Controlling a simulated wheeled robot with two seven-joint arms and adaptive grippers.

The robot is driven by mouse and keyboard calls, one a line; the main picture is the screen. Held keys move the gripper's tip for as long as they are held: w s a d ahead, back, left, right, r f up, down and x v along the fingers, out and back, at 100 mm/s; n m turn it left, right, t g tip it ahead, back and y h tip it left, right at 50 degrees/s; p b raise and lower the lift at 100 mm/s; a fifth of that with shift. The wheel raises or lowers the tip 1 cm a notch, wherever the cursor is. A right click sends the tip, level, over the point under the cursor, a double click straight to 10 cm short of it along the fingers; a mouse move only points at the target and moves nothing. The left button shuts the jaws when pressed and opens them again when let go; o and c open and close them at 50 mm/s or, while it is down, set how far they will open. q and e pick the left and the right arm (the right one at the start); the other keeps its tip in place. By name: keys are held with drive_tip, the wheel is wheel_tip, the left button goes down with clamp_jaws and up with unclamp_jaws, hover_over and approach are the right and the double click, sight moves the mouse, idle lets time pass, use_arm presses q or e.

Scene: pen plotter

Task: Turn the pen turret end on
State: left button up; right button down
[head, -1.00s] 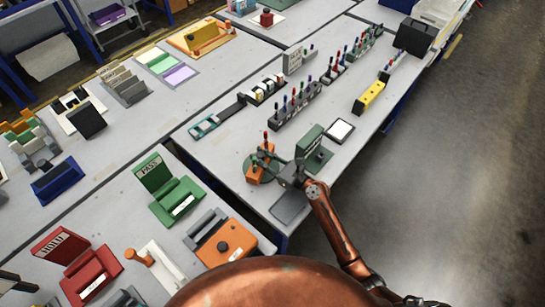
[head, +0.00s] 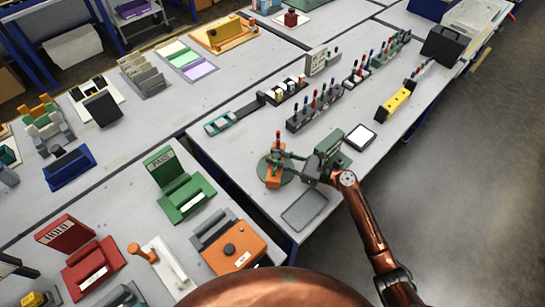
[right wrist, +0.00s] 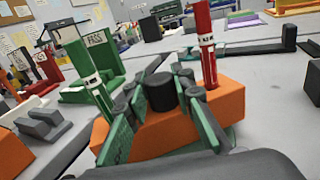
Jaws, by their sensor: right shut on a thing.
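The pen turret (head: 273,180) is an orange block on a round green base, with a red pen standing at its far end in the head view. The right wrist view shows the orange block (right wrist: 228,103) close up, with a black round knob (right wrist: 160,92) on top, a red pen (right wrist: 205,45) at right and a green pen (right wrist: 88,68) at left. My right gripper (head: 297,157) reaches it from the right. Its green-padded fingers (right wrist: 158,95) lie on both sides of the knob and are shut on the turret there. My left gripper is not in view.
A grey tray (head: 304,209) lies in front of the turret. A white pad (head: 360,137) lies behind my right gripper. A rack of pens (head: 314,108) and a yellow block (head: 396,103) stand farther back. A green PASS stand (head: 187,198) is at left.

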drive_tip(key=shift+r, duration=0.1)
idle(0.3)
drive_tip(key=c, duration=1.9)
unclamp_jaws()
drive_tip(key=v, duration=1.2)
drive_tip(key=shift+w, duration=0.1)
